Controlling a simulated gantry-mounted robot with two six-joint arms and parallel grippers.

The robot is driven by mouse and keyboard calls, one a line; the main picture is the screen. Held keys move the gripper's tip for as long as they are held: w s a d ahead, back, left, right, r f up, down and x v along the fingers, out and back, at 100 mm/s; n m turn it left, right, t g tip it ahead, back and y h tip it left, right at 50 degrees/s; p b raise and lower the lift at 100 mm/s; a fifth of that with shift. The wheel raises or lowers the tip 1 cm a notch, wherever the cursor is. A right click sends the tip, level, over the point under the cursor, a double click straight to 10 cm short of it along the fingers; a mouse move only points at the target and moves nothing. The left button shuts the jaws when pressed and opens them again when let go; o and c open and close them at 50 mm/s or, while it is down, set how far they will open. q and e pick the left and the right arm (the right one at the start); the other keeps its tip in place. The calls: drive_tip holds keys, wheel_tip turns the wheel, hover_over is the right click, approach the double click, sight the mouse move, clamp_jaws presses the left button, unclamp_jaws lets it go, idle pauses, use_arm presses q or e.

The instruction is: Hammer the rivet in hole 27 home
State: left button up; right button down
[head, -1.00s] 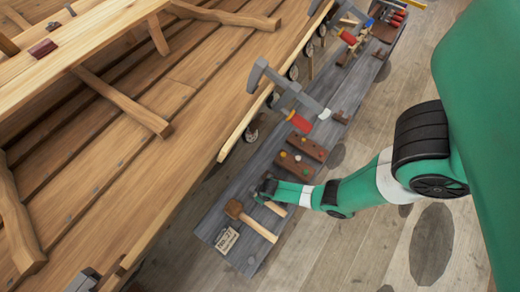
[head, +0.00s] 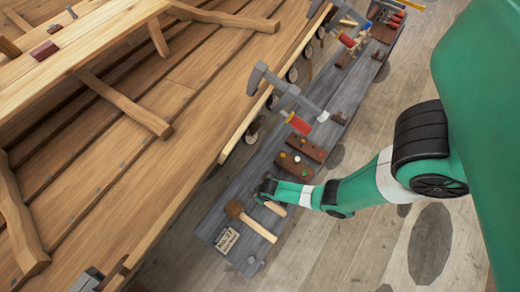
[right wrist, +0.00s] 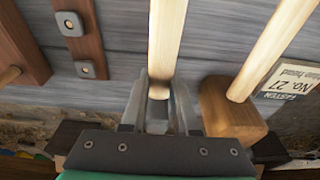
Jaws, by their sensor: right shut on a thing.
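My right gripper (head: 266,190) is low over the grey bench, shut on a hammer with a pale wooden handle (head: 276,208). In the right wrist view the gripper (right wrist: 158,110) has its fingers around the grey metal part at the handle's (right wrist: 167,35) end; most of the head is hidden. A wooden mallet (head: 234,209) lies just left of it, and its block head (right wrist: 230,108) is close beside the right finger. A card (head: 227,240) reading "No. 27" lies on the bench. Small rivet dots show along the hull planks (head: 130,150); I cannot tell which is hole 27. My left gripper is not in view.
The narrow grey bench (head: 205,228) runs beside the hull. Brown blocks with coloured dots (head: 293,163) lie beyond my right gripper. Wooden floor (head: 360,245) is clear to the right.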

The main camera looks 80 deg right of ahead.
wheel_tip(320, 180, up, 8)
drive_tip(key=p, duration=0.7)
drive_tip(key=shift+r+p, duration=0.15)
drive_tip(key=shift+p, duration=0.25)
drive_tip(key=c, duration=1.2)
unclamp_jaws()
clamp_jaws()
